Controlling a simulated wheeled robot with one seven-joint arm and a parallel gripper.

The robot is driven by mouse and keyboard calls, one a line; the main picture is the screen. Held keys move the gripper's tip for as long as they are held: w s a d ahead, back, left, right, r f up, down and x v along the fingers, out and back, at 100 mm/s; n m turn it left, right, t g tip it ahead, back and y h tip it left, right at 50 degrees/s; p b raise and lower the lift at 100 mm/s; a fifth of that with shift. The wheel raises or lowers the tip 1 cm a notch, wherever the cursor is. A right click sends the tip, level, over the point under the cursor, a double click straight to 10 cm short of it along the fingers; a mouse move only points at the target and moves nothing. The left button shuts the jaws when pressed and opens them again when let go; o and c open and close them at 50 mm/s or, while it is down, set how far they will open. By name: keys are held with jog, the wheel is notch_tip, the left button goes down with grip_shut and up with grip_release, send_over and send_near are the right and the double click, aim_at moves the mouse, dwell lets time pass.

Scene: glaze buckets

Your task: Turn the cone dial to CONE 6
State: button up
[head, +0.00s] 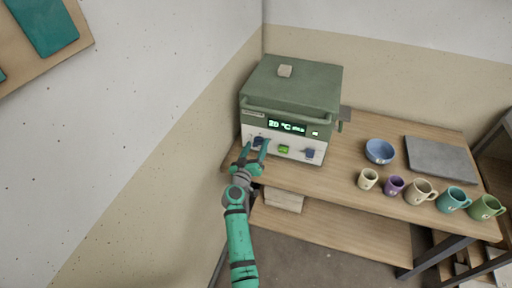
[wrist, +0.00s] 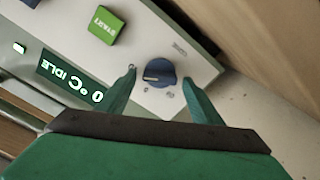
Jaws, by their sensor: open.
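The kiln (head: 292,85) is a green box with a pale front panel, standing on the wooden bench. A round dark blue dial (wrist: 159,72) with a pale pointer line shows in the wrist view. In the head view it is the left blue knob (head: 258,141) on the panel. Small marks ring it, too small to read surely. The pointer line lies roughly across the wrist picture, toward the left. My gripper (head: 257,146) is open, with one finger on each side of the dial; it also shows in the wrist view (wrist: 159,78). Small gaps show between fingers and dial.
A green START button (wrist: 105,25) and a lit display (wrist: 68,80) reading IDLE sit beside the dial. A second blue knob (head: 310,153) is farther right. A blue bowl (head: 380,150), several mugs and a grey slab (head: 440,158) are on the bench. The wall is close on the left.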

jog(key=shift+c, duration=0.3)
jog(key=c, duration=1)
jog(key=shift+d, duration=0.1)
jog(key=n, duration=0.5)
jog(key=shift+f+n, duration=0.2)
jog(key=shift+n, duration=0.1)
jog(key=n, duration=0.3)
jog(key=shift+f, duration=0.1)
jog(key=shift+a+f+n, duration=0.1)
jog(key=shift+a+n, duration=0.1)
jog(key=shift+n, duration=1.4)
